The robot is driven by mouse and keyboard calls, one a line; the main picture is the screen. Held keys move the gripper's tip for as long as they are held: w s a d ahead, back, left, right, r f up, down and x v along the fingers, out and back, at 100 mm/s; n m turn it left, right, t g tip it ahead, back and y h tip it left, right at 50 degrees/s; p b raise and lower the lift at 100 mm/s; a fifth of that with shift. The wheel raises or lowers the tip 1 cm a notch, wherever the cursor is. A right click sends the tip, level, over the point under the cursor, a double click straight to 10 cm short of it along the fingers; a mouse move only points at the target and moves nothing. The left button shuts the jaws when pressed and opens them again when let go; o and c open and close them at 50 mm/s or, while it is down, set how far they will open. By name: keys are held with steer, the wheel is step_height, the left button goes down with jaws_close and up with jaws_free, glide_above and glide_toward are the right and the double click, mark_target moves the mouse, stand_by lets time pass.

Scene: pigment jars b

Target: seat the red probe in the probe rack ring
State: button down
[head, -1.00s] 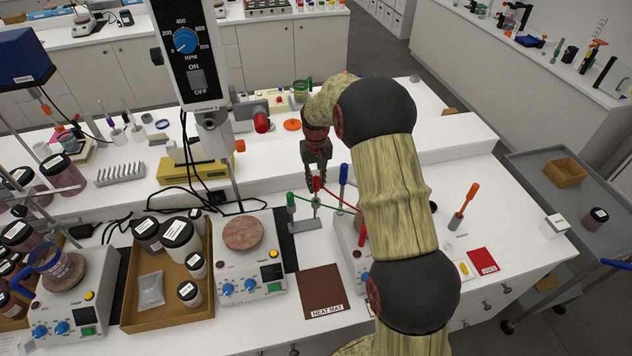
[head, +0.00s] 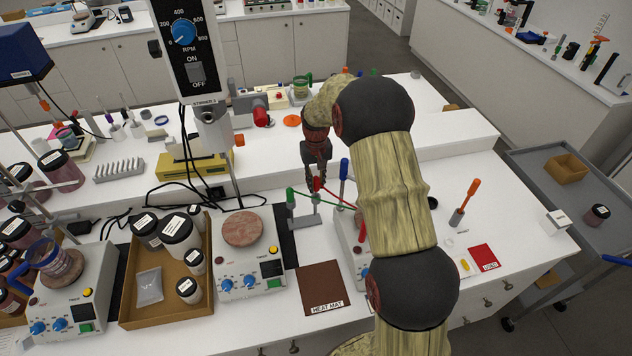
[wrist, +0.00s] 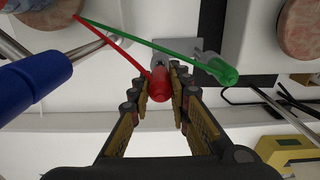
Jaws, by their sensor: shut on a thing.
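My gripper (head: 317,184) is shut on the red probe (wrist: 159,86), whose red handle sits between the fingertips in the wrist view. A red cable runs from it. The probe is at the grey probe rack (head: 305,221); part of the rack shows just beyond the handle in the wrist view (wrist: 185,53). The fingers and handle hide the lower probe, so I cannot tell whether it is inside a ring. The green probe (wrist: 219,71) stands at the rack beside it, with a green cable.
A hotplate (head: 248,270) stands left of the rack, and another (head: 350,245) is partly behind my arm. A brown heat mat (head: 321,286) lies in front. A yellow box (head: 190,165) and black cables lie behind left.

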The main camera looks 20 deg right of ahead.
mark_target(316, 188)
steer(key=shift+f+b, duration=0.8)
steer(key=shift+f, duration=0.85)
steer(key=c, duration=1.6)
jaws_free()
step_height(316, 188, up, 12)
steer(key=shift+r, duration=0.1)
steer(key=shift+w, duration=0.1)
